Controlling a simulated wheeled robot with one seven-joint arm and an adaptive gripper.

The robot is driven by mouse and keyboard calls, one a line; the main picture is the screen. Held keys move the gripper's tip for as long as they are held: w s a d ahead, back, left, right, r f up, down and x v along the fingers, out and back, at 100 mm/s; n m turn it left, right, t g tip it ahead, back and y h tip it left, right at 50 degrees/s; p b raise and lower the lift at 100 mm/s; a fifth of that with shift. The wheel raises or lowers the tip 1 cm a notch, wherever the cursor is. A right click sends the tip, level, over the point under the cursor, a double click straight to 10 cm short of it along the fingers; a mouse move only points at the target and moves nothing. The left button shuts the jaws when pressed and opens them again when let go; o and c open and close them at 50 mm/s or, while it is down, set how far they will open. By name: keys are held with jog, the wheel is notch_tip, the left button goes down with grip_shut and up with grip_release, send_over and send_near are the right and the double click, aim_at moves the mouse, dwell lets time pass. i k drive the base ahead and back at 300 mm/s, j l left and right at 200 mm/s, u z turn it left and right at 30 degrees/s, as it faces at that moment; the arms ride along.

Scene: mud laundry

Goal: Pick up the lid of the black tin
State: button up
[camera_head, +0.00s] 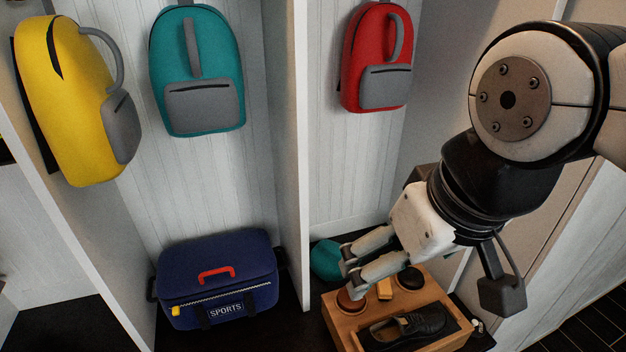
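My gripper (350,268) points down and to the left over the left end of a wooden shoe-care box (451,342). Its two fingers are apart, and I see nothing held between them. A round tin with a brown-looking top (351,301) sits in the box just below the fingertips. A second, darker round tin (410,278) sits in the box to the right. I cannot tell from the colours which is the black tin, nor make out a separate lid edge on either. The fingers partly overlap the near tin's surroundings.
A small tan block (384,289) sits between the tins, and a black shoe (404,328) lies in front. A teal item (326,260) is behind the fingers. A blue sports bag (217,281) and a white divider (301,150) stand left. Backpacks hang above.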

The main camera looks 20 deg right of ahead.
aim_at(480, 327)
jog(key=z, duration=1.3)
